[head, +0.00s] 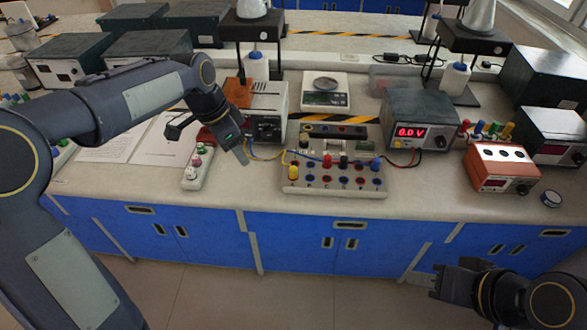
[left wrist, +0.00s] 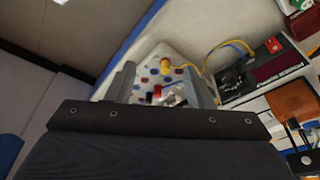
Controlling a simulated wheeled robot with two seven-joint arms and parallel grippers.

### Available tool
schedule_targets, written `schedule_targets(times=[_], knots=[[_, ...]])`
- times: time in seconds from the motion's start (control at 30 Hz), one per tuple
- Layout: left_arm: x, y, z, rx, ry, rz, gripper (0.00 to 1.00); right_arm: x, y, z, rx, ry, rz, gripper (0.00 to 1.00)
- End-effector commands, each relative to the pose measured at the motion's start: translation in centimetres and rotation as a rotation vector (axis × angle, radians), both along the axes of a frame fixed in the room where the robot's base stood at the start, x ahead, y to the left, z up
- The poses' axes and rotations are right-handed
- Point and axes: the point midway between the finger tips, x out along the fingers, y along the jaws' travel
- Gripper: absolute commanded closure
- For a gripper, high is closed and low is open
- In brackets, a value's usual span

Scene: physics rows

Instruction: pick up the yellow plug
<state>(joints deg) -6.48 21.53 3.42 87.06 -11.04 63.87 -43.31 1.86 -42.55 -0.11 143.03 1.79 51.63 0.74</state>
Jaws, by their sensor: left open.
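The yellow plug (head: 293,171) stands upright at the left end of the white socket board (head: 330,187), near the bench's front edge. A yellow cable runs behind it to the left. My left gripper (head: 208,146) is open and empty, above the bench to the left of the plug and apart from it. In the left wrist view, the board shows beyond and between the open fingers (left wrist: 160,78), with a small yellow piece and a red one among its coloured sockets. My right gripper (head: 436,282) is low at the right, in front of the bench; its finger gap is unclear.
Red, black and blue plugs stand on the same board. A white strip with plugs (head: 197,168) lies below my left gripper. A power supply (head: 421,118) reading 0.0V and a scale (head: 325,92) stand behind.

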Motion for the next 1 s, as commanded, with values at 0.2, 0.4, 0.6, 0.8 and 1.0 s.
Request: schedule_targets(times=[0.2,0.4,0.6,0.8,1.0], knots=[[7.7,-5.9,-5.3,0.092,0.034,-0.352,0.52,0.0,0.0,1.9,0.000,0.000,0.000,0.64],[10.7,-9.4,-9.6,0.136,0.049,-0.551,0.52,0.0,0.0,2.6,0.000,0.000,0.000,0.64],[11.2,-10.5,-11.7,0.146,0.056,-0.606,0.52,0.0,0.0,2.9,0.000,0.000,0.000,0.64],[11.2,-10.8,-13.8,0.146,0.058,-0.606,0.52,0.0,0.0,3.4,0.000,0.000,0.000,0.64],[11.2,-11.7,-16.5,0.146,0.059,-0.604,0.52,0.0,0.0,4.8,0.000,0.000,0.000,0.64]])
